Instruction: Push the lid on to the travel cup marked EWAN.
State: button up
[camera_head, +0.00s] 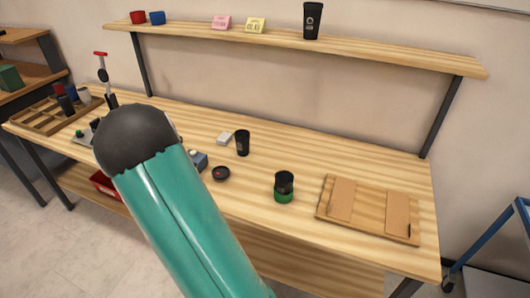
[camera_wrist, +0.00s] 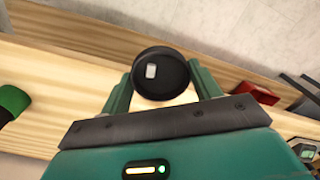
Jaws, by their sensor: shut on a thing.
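In the wrist view my gripper (camera_wrist: 158,88) is shut on a round black lid (camera_wrist: 160,74) with a small pale tab, one finger on each side. In the head view my arm hides the gripper. Another black cup (camera_head: 243,142) stands farther back, and a tall black cup (camera_head: 312,20) stands on the shelf. No name is readable on any of them. A black disc with a red spot (camera_head: 221,174) lies on the bench.
A wooden board with two flat panels (camera_head: 370,208) lies right of the green holder. A small pale block (camera_head: 224,139) and a grey-blue box (camera_head: 199,160) are near the middle. A wooden compartment tray (camera_head: 38,118) is at the left. Bare bench lies around the green holder.

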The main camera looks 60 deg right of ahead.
jog(key=s+d+r+m, duration=0.6)
jog(key=s+d+m, duration=0.1)
jog(key=s+d, duration=0.55)
jog(key=s+d+r+m, duration=0.65)
jog(key=s+d, duration=0.45)
jog(key=s, duration=0.2)
notch_tip(320, 180, down, 6)
jog(key=shift+s+d+f, duration=0.2)
jog(key=shift+s+f, duration=0.05)
jog(key=shift+s, duration=0.05)
jog(key=shift+a+m, duration=0.1)
jog(key=shift+m, duration=0.15)
jog(key=shift+f, duration=0.15)
dwell(0.5)
jog(key=o, duration=1.3)
